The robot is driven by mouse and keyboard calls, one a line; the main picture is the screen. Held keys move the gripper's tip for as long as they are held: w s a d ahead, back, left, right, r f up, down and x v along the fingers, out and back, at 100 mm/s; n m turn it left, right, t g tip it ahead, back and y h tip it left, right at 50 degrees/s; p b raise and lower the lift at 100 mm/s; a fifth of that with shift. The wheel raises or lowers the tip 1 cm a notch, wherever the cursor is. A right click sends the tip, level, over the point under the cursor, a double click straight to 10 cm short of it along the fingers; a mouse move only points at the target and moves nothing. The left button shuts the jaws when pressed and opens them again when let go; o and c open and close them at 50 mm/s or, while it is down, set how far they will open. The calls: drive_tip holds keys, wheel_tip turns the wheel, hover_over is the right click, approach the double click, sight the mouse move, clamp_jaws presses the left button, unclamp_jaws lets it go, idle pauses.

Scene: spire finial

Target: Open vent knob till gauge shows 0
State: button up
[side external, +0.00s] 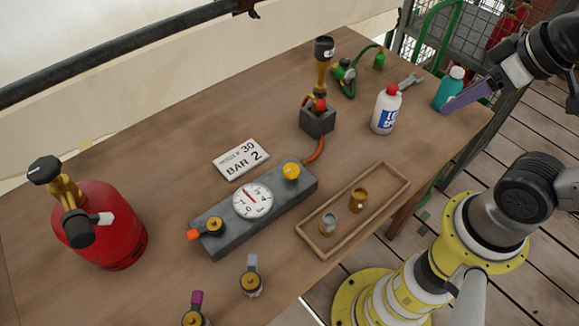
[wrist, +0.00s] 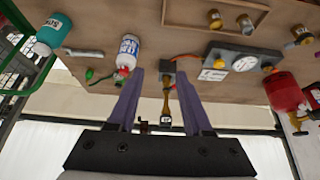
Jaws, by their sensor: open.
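The gauge (side external: 253,200) is a round white dial with a red needle, set on a grey block (side external: 228,240). The needle points to the dial's upper left; its exact reading is too small to tell. I cannot tell which one is the vent knob. The gauge also shows in the wrist view (wrist: 245,63). My gripper (wrist: 158,74), with purple fingers, is open and empty, far from the block at the table's right end.
A red gas cylinder (side external: 105,235) stands at the left. A torch-like brass burner (side external: 322,75) stands on a small dark block. A white bottle (side external: 386,110) and teal bottle (side external: 449,88) are near my gripper.

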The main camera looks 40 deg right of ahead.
idle(0.3)
drive_tip(key=o, duration=0.4)
drive_tip(key=shift+m, duration=0.3)
drive_tip(key=w+a+r+m, duration=0.1)
drive_tip(key=w+r+m, duration=0.4)
drive_tip(key=m, duration=0.1)
drive_tip(key=m+g, duration=0.2)
drive_tip(key=g, duration=0.4)
hover_over(291, 168)
wheel_tip(291, 168, down, 11)
wheel_tip(291, 168, down, 13)
drive_tip(key=shift+f, duration=0.1)
